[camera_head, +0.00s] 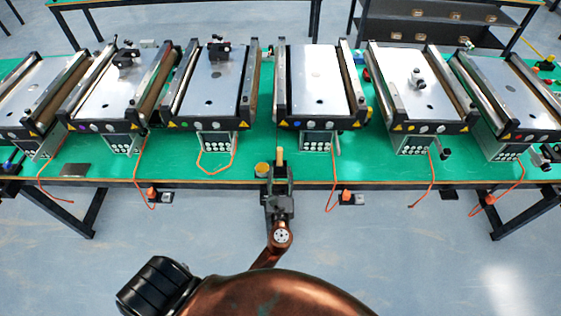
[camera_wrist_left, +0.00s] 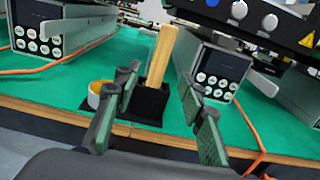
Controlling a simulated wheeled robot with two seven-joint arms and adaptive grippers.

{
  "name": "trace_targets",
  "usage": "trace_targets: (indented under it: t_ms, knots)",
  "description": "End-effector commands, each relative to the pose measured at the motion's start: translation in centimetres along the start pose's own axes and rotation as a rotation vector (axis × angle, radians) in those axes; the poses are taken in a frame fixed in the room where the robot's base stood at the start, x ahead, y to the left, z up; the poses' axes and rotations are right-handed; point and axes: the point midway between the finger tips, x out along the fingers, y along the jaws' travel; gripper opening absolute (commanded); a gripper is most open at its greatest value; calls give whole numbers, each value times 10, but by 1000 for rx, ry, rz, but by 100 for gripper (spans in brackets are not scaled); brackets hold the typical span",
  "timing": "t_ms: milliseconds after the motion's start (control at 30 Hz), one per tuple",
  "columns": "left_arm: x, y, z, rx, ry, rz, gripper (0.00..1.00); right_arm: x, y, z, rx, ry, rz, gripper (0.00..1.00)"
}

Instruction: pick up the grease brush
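The grease brush (camera_wrist_left: 162,56) shows as a pale wooden handle standing nearly upright in a small black holder (camera_wrist_left: 146,104) near the table's front edge. Its lower end is hidden in the holder. In the head view the handle (camera_head: 280,155) sticks up just beyond my left gripper (camera_head: 278,172). In the left wrist view my left gripper (camera_wrist_left: 159,82) is open, with one green-padded finger to each side of the brush and holder. Nothing is held between the fingers. My right gripper is not in view.
A yellow-rimmed round container (camera_wrist_left: 101,93) stands left of the holder, close to the left-hand finger. Mini conveyors with control boxes (camera_head: 216,140) line the green table (camera_head: 180,165). Orange cables (camera_head: 333,185) hang over the front edge.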

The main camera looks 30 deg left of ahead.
Motion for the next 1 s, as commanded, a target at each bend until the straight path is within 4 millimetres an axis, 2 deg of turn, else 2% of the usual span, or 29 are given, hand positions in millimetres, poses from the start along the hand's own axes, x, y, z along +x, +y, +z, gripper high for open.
trace_targets:
  t_ms: [600, 867, 1000]
  knots:
    - [72, 1, 4, 12, -2, -5, 38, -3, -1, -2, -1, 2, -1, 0]
    - [76, 1, 4, 11, -2, -5, 38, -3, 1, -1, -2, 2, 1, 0]
    - [75, 1, 4, 11, -2, -5, 29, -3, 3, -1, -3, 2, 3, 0]
